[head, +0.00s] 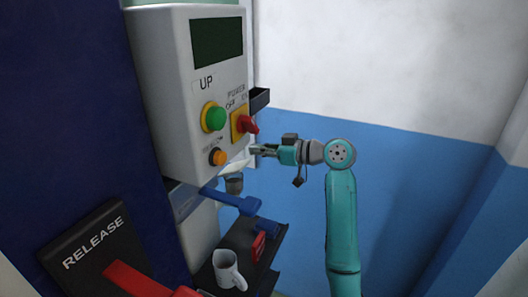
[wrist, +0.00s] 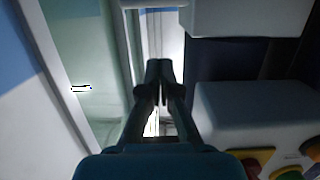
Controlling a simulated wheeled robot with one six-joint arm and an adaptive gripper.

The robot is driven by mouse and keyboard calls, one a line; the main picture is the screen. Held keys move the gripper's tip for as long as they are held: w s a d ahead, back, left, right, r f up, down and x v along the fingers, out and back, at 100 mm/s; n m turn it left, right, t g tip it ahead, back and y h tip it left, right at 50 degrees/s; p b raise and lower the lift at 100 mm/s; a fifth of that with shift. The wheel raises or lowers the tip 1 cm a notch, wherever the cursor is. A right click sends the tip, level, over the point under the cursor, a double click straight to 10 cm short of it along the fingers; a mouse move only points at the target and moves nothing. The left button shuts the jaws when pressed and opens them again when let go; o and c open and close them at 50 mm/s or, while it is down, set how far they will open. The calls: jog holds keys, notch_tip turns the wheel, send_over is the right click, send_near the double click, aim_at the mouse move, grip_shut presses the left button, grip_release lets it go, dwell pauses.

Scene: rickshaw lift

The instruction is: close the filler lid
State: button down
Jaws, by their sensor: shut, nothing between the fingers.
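My gripper (head: 256,150) is shut and empty, at the right side of the white control box in the head view. In the wrist view its fingers (wrist: 158,70) are together, pointing up the picture. Just below the gripper in the head view, a small pale flap (head: 235,168) stands tilted above a grey, round neck (head: 234,185). This looks like the filler lid, raised off the filler neck. I cannot tell whether the gripper touches the flap. I cannot make out the lid in the wrist view.
The white control box (head: 172,95) carries a green button (head: 214,117), a red knob (head: 248,124) and an orange button (head: 218,157). Below are a blue lever (head: 232,200), a dark shelf with a mug (head: 227,268), and a red RELEASE lever (head: 140,281). The right side is open.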

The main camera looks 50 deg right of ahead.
aim_at(244, 167)
jog(key=x, duration=0.5)
jog(key=shift+w, duration=0.1)
jog(key=f, duration=0.1)
jog(key=s+f, duration=0.1)
jog(key=shift+d+f, duration=0.15)
jog(key=shift+f, duration=0.15)
jog(key=shift+s+d+f, duration=0.1)
jog(key=shift+s+f, duration=0.1)
jog(key=shift+f, duration=0.3)
jog(key=shift+s+d+f+t+y, duration=0.15)
jog(key=shift+s+f+t+y, duration=0.2)
jog(key=shift+f+t, duration=0.45)
jog(key=shift+s+d+f+t+y, duration=0.2)
jog(key=shift+s+f+t, duration=0.25)
jog(key=shift+f+t, duration=0.3)
jog(key=f, duration=0.2)
jog(key=shift+s+f, duration=0.3)
jog(key=shift+s, duration=0.05)
